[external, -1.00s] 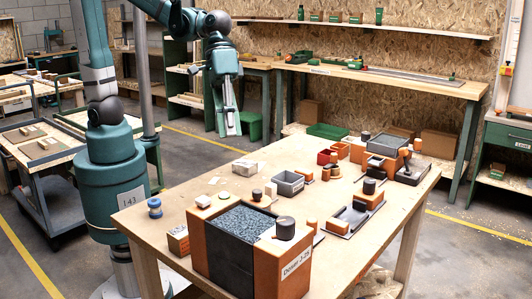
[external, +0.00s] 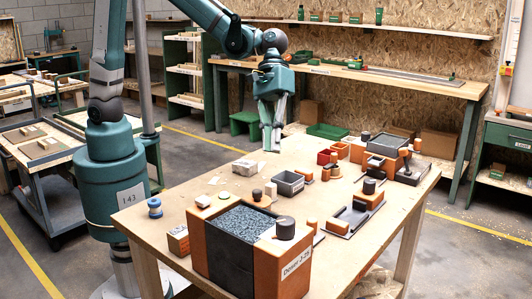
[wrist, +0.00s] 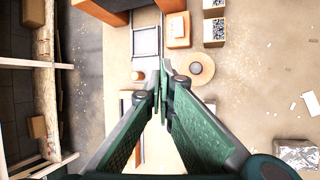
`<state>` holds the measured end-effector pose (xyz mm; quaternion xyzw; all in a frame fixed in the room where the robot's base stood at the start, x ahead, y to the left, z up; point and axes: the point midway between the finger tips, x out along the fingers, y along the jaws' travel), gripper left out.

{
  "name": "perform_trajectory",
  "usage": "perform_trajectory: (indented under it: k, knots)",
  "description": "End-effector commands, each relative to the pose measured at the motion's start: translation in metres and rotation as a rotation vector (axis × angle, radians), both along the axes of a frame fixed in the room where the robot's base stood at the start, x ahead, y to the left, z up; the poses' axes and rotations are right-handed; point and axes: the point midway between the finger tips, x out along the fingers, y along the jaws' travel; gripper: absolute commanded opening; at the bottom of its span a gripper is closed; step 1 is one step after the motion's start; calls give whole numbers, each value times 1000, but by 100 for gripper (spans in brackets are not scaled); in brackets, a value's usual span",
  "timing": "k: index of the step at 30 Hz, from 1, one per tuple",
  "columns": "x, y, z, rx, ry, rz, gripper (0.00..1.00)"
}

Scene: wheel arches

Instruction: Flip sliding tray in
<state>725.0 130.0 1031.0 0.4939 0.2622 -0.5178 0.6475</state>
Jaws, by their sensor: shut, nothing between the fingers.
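I cannot tell for sure which piece is the sliding tray. A small grey open tray (external: 289,181) sits mid-table in the external view. A large orange box (external: 279,268) with a dark front and a gravel-like top stands at the table's near edge. Low grey plates with orange blocks (external: 352,216) lie to the right. My gripper (external: 272,149) hangs above the far left part of the table, pointing down, shut and empty. In the wrist view its fingers (wrist: 163,98) meet, with a pale framed piece (wrist: 146,42) and an orange block (wrist: 178,26) below and beyond them.
A dark-topped orange unit (external: 388,144) stands at the far right. Bare wood shows between the pieces.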

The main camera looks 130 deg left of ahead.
Motion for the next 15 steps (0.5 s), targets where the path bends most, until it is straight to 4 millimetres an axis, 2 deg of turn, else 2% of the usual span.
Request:
perform_trajectory:
  k: [15]
  knots:
    - [40, 47, -36, -171, 105, 173, 0]
